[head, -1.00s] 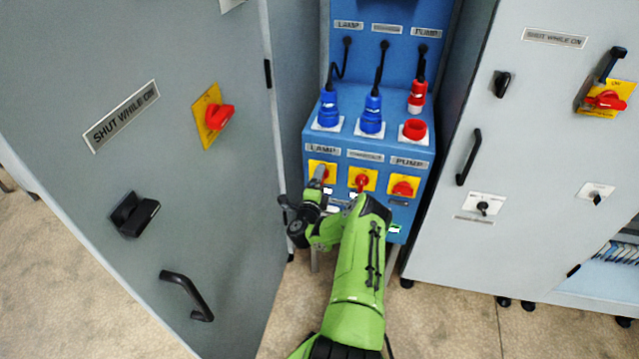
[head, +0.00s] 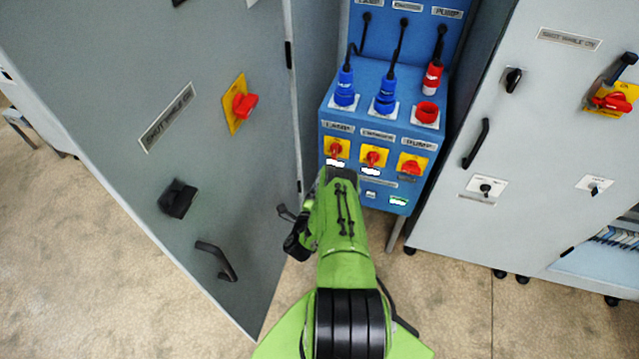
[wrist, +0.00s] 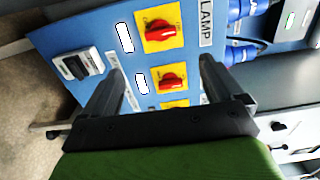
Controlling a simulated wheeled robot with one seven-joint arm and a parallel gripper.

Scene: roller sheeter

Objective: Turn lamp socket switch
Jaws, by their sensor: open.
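The lamp switch (head: 336,149) is a red knob on a yellow plate, leftmost in a row of three on the blue panel, under the LAMP label (head: 338,127). It also shows in the wrist view (wrist: 160,31), beside its label (wrist: 206,22). There its handle lies roughly crosswise in the picture. My gripper (head: 338,172) is just below and in front of this switch in the head view. In the wrist view its fingers (wrist: 161,75) are spread wide with nothing between them, apart from the panel. The middle switch (wrist: 172,81) shows beyond the gap.
The middle switch (head: 374,157) and the pump switch (head: 412,166) sit to the right. Blue plugs (head: 345,90) and a red socket (head: 427,113) are above. A grey cabinet door (head: 215,140) stands close on the left, another cabinet (head: 540,140) on the right.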

